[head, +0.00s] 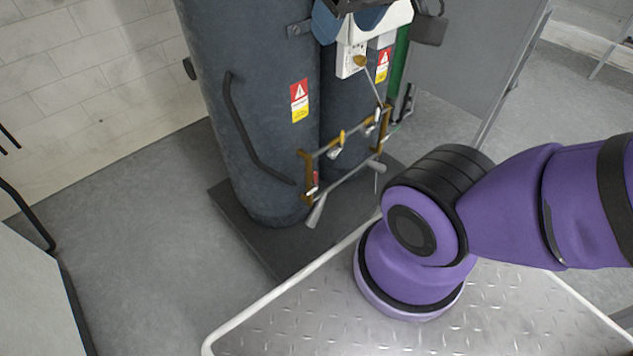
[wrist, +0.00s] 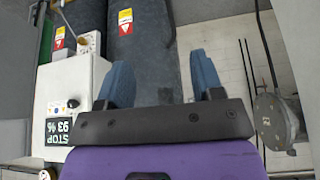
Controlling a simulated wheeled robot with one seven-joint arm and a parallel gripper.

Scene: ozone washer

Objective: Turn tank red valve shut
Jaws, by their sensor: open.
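The dark grey-blue tank (head: 260,130) stands upright on a dark base plate; a second tank (head: 345,130) stands behind it. A small red valve handle (head: 315,178) sits on the brass pipework low at the front tank's right side. Yellow valve handles are on the same pipework. The wrist view shows a tank (wrist: 142,50) beyond my gripper (wrist: 162,78). My gripper is open, with two blue fingers spread apart and nothing between them. The red valve cannot be made out in the wrist view.
A metal tread-plate platform (head: 300,320) with a white rail lies in front of the tanks. The wrist view shows a white control box (wrist: 75,80) with a display on the left and a round metal flange (wrist: 272,120) on the right. Grey floor (head: 140,230) is clear left of the tanks.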

